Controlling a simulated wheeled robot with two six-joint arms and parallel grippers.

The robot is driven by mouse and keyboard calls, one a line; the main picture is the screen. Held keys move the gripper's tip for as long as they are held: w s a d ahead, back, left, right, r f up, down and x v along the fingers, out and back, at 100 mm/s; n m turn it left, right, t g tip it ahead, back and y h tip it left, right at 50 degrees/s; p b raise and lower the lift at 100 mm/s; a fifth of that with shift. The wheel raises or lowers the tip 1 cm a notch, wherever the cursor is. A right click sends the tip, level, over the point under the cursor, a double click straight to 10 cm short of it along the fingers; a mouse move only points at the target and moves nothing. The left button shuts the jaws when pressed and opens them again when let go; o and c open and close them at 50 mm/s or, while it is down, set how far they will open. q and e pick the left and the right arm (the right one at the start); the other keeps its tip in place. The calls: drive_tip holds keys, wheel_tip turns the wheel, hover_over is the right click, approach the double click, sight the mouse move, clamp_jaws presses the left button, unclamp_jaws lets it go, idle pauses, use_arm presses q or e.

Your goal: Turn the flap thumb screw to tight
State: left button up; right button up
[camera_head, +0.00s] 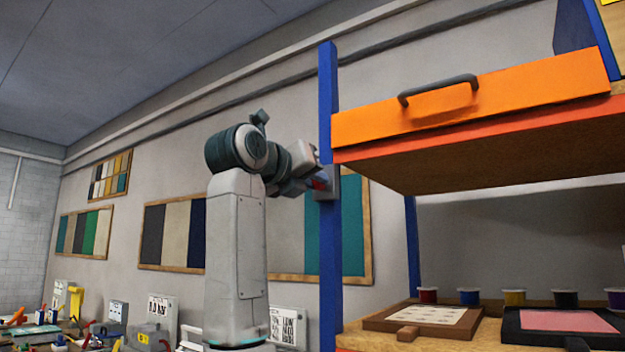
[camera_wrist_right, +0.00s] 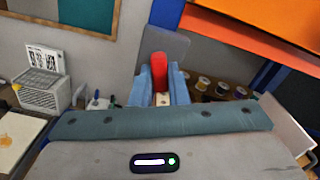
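The flap thumb screw appears as a red knob (camera_wrist_right: 159,71) in front of a grey plate (camera_wrist_right: 171,43) on the blue post. In the head view, the red knob (camera_head: 319,184) is a small patch, mostly hidden by my gripper. My right gripper (camera_head: 308,182) is at the post, facing the plate. In the right wrist view, its two blue fingers (camera_wrist_right: 162,86) stand on either side of the knob, with no clear gap. The orange flap (camera_head: 465,98) with a dark handle is above and right of the gripper. My left gripper is not in view.
The blue post (camera_head: 328,260) carries the rack. Below the flap, a shelf holds a framed patterned panel (camera_head: 425,318), a pink panel (camera_head: 570,321) and several thread spools. Sample boards hang on the wall. A cluttered bench (camera_head: 75,335) stands at lower left.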

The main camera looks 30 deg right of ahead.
drive_tip(key=shift+m, duration=0.3)
clamp_jaws()
drive_tip(key=m+p, duration=0.8)
drive_tip(key=m, duration=1.3)
drive_tip(key=shift+w+r, duration=0.1)
drive_tip(key=shift+w, duration=0.05)
drive_tip(key=shift+m, duration=0.4)
drive_tip(key=o, duration=0.7)
unclamp_jaws()
drive_tip(key=shift+o, duration=0.2)
